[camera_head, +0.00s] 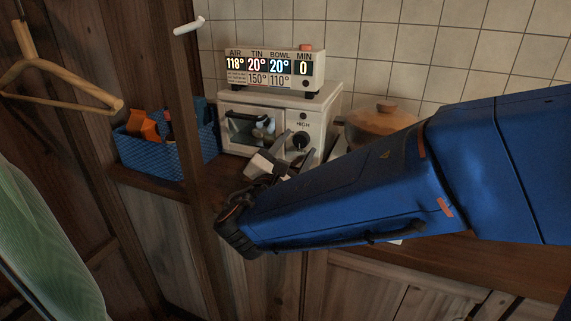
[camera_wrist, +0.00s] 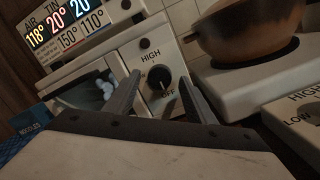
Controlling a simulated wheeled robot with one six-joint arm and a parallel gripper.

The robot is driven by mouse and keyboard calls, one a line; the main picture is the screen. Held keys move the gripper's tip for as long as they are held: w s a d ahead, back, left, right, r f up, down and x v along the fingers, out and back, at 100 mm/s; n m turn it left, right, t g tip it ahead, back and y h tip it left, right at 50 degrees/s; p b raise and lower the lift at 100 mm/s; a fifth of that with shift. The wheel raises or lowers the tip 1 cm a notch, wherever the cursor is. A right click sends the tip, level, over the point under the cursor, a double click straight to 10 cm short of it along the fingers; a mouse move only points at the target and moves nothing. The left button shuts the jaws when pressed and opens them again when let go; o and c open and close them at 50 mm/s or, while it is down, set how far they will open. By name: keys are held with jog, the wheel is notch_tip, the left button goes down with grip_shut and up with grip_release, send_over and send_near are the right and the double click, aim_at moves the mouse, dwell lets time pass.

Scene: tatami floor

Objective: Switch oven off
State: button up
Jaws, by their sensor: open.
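The white oven (camera_head: 270,100) stands on the counter against the tiled wall, with a dark window at its left. Its round black knob (camera_head: 300,140) is on the right of its front, below the word HIGH. In the wrist view the knob (camera_wrist: 159,78) has HIGH above it and OFF at its lower right; its exact pointer setting is hard to read. My gripper (camera_head: 279,150) is in front of the oven, open and empty. In the wrist view my gripper's fingers (camera_wrist: 160,92) stand apart on either side of the knob, seemingly short of touching it.
A display (camera_head: 275,70) on the oven reads AIR 118°, TIN 20°, BOWL 20°, MIN 0. A blue basket (camera_head: 165,150) stands left of the oven. A lidded brown pot (camera_head: 380,120) sits on a stove to the right. A wooden post (camera_head: 186,100) and hanger (camera_head: 60,80) are at left.

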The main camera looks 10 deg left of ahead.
jog(key=s+a+f, duration=0.2)
jog(key=s, duration=1.4)
jog(key=shift+s+a, duration=0.15)
jog(key=shift+s, duration=0.25)
